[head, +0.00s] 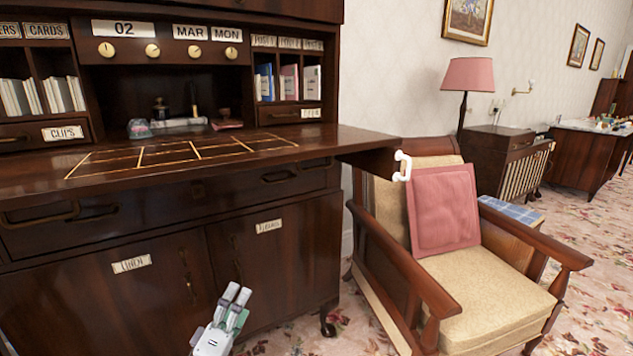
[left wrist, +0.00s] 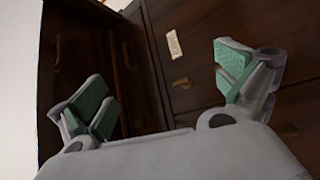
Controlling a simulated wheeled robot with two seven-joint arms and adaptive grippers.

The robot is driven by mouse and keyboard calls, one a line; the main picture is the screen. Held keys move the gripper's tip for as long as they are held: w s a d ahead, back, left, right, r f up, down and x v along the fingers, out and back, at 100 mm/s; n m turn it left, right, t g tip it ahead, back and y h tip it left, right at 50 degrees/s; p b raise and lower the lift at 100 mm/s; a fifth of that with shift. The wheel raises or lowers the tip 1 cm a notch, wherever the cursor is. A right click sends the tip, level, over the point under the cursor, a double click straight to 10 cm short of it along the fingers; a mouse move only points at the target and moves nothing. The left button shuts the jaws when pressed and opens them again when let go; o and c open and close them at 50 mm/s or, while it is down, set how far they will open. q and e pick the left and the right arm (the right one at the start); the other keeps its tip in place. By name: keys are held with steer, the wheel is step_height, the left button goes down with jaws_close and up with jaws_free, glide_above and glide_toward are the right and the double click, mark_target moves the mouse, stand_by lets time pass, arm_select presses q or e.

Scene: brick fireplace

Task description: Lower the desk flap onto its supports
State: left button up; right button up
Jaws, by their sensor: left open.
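The desk flap (head: 200,165) is a dark wood board with a gold-lined grid. It lies level or nearly so, out from the front of the desk. At its right end a dark wood support (head: 372,160) sticks out with a white handle (head: 402,166) on its end. I cannot tell whether the flap touches this support; a left support is not in view. My left gripper (head: 238,294) is open and empty, below the flap in front of the lower cabinet doors. In the left wrist view its green-padded fingers (left wrist: 163,92) stand wide apart. My right gripper is not in view.
An armchair (head: 470,300) with a pink cushion (head: 444,210) stands close right of the desk. Lower doors (head: 280,260) carry labels and pulls. An inkstand and a glass dome (head: 139,128) stand at the back of the desk. Carpet (head: 290,343) shows between desk and chair.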

arm_select(q)
steer(key=s+f+m+g+y, duration=0.2)
steer(key=s+f+m+g, duration=0.15)
steer(key=f, duration=0.35)
steer(key=s+f+m+g+y, duration=0.25)
steer(key=f+m+g, duration=0.2)
steer(key=f, duration=0.25)
steer(key=s+a+f+m+g, duration=0.2)
steer(key=s+f+g, duration=0.1)
steer(key=s, duration=0.5)
steer(key=s+a+f+m+g+y, duration=0.1)
steer(key=s+a+f+m+g, duration=0.1)
steer(key=s+g, duration=0.3)
steer(key=s+f+m+p, duration=0.1)
steer(key=s, duration=0.3)
steer(key=shift+f+g, duration=0.35)
steer(key=shift+g, duration=0.05)
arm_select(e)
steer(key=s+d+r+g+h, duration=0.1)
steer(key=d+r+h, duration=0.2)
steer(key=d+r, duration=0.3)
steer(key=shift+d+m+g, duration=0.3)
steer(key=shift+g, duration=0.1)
arm_select(q)
steer(key=shift+w+f+y+p, duration=0.2)
steer(key=shift+w+y+p, duration=0.05)
steer(key=shift+p, duration=0.45)
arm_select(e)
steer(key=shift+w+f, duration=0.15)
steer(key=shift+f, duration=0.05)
